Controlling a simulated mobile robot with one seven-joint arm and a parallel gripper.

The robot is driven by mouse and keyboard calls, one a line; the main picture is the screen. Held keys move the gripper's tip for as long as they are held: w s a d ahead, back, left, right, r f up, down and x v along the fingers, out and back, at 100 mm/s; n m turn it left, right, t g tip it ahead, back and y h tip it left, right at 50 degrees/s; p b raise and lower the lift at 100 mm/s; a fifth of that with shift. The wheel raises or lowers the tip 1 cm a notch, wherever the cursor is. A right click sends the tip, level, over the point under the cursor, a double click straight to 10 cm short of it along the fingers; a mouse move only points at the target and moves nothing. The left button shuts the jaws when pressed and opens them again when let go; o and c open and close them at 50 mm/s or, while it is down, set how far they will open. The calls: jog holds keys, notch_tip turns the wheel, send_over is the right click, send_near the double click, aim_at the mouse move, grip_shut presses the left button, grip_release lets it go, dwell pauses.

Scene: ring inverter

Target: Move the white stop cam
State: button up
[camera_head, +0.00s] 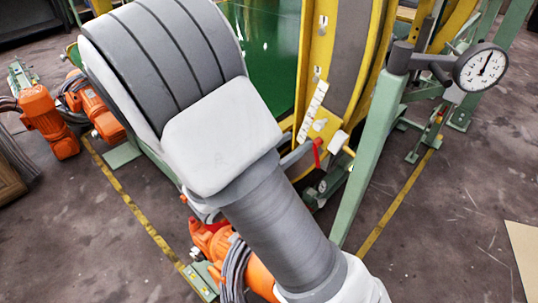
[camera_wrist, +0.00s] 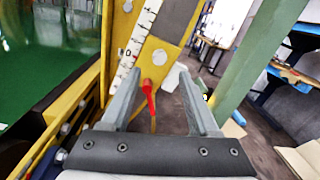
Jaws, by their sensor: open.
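The white stop cam (camera_head: 338,141) is a small pale block at the lower side of the yellow ring frame, beside a red pointer (camera_head: 317,152). In the wrist view a white block (camera_wrist: 173,78), which looks like the cam, shows between the fingers, nearer the right one and partly hidden by it. The red pointer (camera_wrist: 148,92) stands nearer the left finger. My gripper (camera_wrist: 159,73) is open and its fingers point toward these parts. I cannot tell whether a finger touches the cam. In the head view, my arm hides most of the gripper.
The yellow frame (camera_wrist: 178,20) bears a white scale strip (camera_wrist: 138,40) close to the left finger. A green post (camera_head: 372,150) stands just right of the cam, with a dial gauge (camera_head: 481,68) above. Orange motors (camera_head: 45,120) stand at left. Floor at lower right is mostly clear.

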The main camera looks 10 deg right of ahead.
jog(key=p+v, duration=0.1)
jog(key=v, duration=0.7)
